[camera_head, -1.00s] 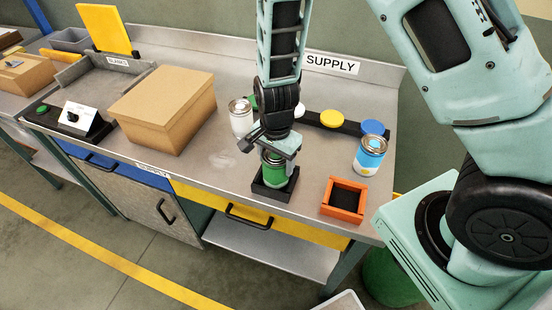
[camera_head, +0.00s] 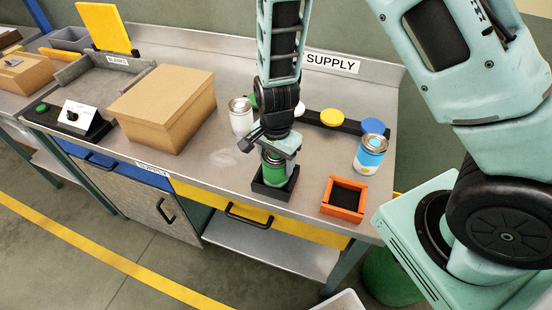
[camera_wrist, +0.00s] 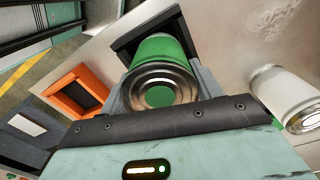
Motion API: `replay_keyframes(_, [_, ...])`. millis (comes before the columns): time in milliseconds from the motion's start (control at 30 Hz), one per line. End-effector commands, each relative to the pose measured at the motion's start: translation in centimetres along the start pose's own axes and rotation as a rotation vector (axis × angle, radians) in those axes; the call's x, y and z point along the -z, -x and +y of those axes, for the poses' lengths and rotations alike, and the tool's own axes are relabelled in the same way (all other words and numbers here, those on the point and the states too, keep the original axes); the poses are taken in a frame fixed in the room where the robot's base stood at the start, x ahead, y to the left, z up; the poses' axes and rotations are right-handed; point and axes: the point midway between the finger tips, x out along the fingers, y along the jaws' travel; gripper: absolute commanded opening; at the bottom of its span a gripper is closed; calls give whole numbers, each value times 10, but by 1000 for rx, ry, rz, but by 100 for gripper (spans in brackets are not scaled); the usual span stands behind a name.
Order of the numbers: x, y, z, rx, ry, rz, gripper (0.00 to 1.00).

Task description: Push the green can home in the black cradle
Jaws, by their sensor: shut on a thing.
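The green can (camera_head: 273,170) stands in the black cradle (camera_head: 275,191) near the front edge of the bench. In the wrist view the green can (camera_wrist: 158,62) shows its silver lid, with the black cradle (camera_wrist: 124,47) around its far end. My gripper (camera_head: 272,148) is at the top of the can, shut on it, with a finger on each side. The can looks upright; whether its base rests fully on the cradle floor is hidden.
An orange cradle (camera_head: 342,200) with a dark inside sits to the right, empty. A blue and white can (camera_head: 370,154) stands behind it, and a white can (camera_head: 240,117) stands behind my gripper. A cardboard box (camera_head: 164,108) is on the left. Bare bench lies between box and cradle.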

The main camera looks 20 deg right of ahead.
Motion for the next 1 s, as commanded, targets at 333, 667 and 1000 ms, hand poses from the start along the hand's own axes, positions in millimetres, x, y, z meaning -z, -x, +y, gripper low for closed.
replay_keyframes(333, [0, -4, 0, 0, 0, 0, 38])
replay_keyframes(667, [0, -7, 0, 0, 0, 0, 38])
replay_keyframes(1000, [0, -10, 0, 0, 0, 0, 38])
